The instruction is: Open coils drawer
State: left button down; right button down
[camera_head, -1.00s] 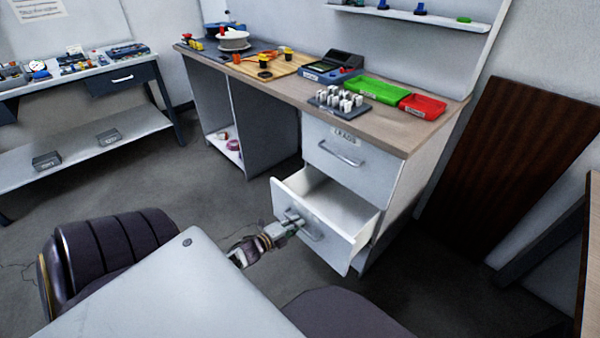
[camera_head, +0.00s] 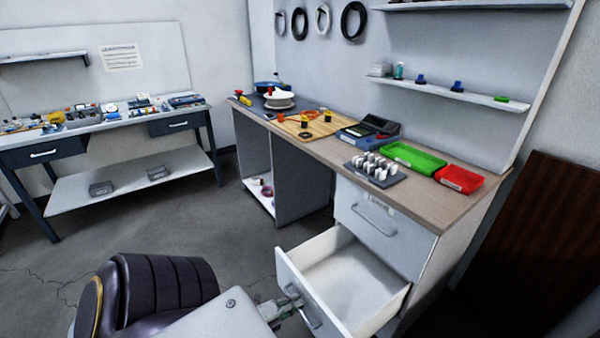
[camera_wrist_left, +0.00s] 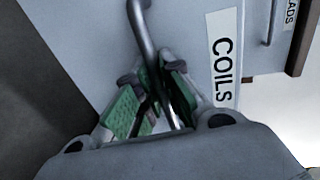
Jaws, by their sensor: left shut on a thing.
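The coils drawer (camera_head: 352,282) is pulled well out of the white cabinet under the wooden bench, and its visible inside looks empty. In the left wrist view its front (camera_wrist_left: 85,35) carries a COILS label (camera_wrist_left: 222,58). My left gripper (camera_head: 293,298) is at the outside of the drawer front. In the left wrist view the green-padded fingers (camera_wrist_left: 154,88) are shut on the dark bar handle (camera_wrist_left: 144,28). The lower end of the handle is partly hidden between the fingers. My right gripper is not in view.
A shut upper drawer (camera_head: 368,216) sits above the open one. The bench top (camera_head: 330,152) holds a green tray (camera_head: 414,158), a red tray (camera_head: 459,179) and a rack of white pieces (camera_head: 375,170). A second workbench (camera_head: 130,190) stands at left. Floor (camera_head: 190,228) between is clear.

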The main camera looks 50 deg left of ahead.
pick_arm(q)
jog(key=shift+s, duration=0.1)
jog(key=c, duration=1.5)
grip_release()
jog(key=shift+s, duration=0.1)
jog(key=shift+v, duration=5.9)
jog(key=shift+f, duration=0.15)
